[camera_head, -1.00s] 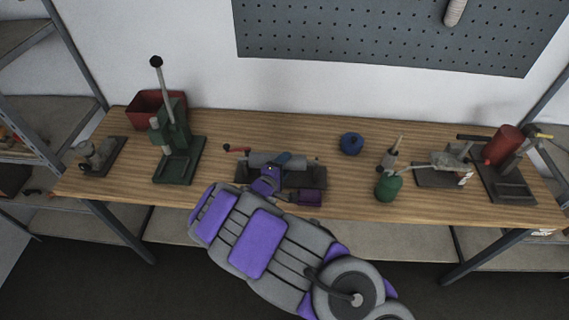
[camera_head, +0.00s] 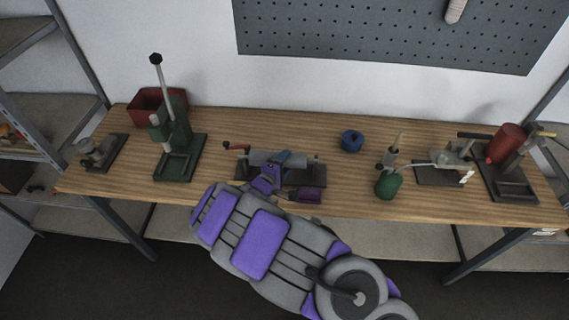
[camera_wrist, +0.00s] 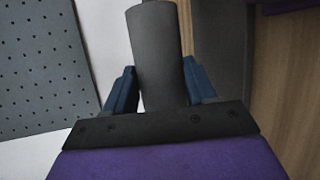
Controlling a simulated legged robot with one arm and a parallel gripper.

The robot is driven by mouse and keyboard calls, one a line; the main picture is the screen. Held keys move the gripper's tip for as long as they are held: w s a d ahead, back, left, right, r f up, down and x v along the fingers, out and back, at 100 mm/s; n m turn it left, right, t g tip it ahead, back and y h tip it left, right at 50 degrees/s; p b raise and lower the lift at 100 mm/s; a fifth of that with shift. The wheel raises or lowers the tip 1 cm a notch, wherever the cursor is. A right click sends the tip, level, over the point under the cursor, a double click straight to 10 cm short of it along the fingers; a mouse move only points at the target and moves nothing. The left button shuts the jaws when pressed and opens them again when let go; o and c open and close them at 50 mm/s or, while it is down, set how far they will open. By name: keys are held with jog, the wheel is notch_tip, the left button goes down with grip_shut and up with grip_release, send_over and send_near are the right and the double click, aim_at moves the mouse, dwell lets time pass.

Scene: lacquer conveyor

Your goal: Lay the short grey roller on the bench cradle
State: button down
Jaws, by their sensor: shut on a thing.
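The short grey roller (camera_head: 262,157) lies roughly crosswise over the dark bench cradle (camera_head: 242,173) in the middle of the bench. My gripper (camera_head: 284,158) is shut on the roller near its middle. In the wrist view, the two blue fingers of my gripper (camera_wrist: 163,88) flank the grey roller (camera_wrist: 156,40), which runs up between them. My gripper and wrist hide part of the roller and the front of the cradle. I cannot tell whether the roller rests on the cradle or hangs just above it.
A green lever press (camera_head: 178,150) and red bin (camera_head: 155,105) stand left. A blue round item (camera_head: 352,141), a green bottle (camera_head: 388,185) and a red-cylinder device (camera_head: 505,145) stand right. Bare bench separates them.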

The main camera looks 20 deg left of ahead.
jog(key=shift+c, duration=1.4)
grip_release()
jog(key=shift+s, duration=0.15)
jog(key=p+v, duration=0.2)
jog(key=v, duration=1.5)
jog(key=shift+p, duration=0.35)
jog(key=shift+a, duration=0.1)
